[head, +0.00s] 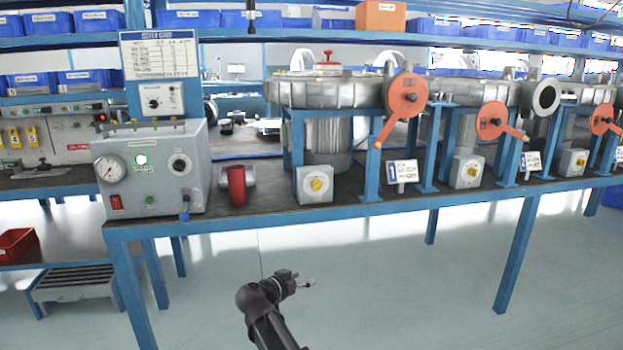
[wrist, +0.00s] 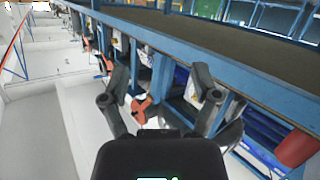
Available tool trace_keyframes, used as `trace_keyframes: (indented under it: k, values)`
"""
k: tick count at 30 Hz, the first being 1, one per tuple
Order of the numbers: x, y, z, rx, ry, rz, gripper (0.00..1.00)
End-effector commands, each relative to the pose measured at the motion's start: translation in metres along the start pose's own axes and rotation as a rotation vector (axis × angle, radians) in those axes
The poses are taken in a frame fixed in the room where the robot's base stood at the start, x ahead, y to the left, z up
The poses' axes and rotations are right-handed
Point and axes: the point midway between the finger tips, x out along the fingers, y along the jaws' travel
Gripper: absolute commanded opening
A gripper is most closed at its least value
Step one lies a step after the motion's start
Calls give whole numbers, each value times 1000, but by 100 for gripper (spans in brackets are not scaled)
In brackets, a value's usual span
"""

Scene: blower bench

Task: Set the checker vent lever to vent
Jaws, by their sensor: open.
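The checker (head: 153,172) is a grey box at the left end of the bench in the head view. Its front has a round gauge, a lit green lamp, a red switch and a dial.
A red cup-like part (head: 236,186) stands right of the checker. Blowers with orange crank discs (head: 405,95) and small grey boxes with yellow knobs (head: 316,184) line the bench (head: 270,222). A red bin (head: 17,244) sits lower left. Floor before the bench is clear.

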Motion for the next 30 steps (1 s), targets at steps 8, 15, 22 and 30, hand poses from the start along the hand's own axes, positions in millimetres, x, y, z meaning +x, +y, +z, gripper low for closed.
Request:
trace_keyframes:
  k: [8,15,22,30]
  values:
    - [46,99,64,-185,-383,58,80]
    - [53,167,117,-317,-708,-26,80]
    - [39,216,156,-403,-971,-210,80]
    - [20,243,175,-442,-1118,-410,80]
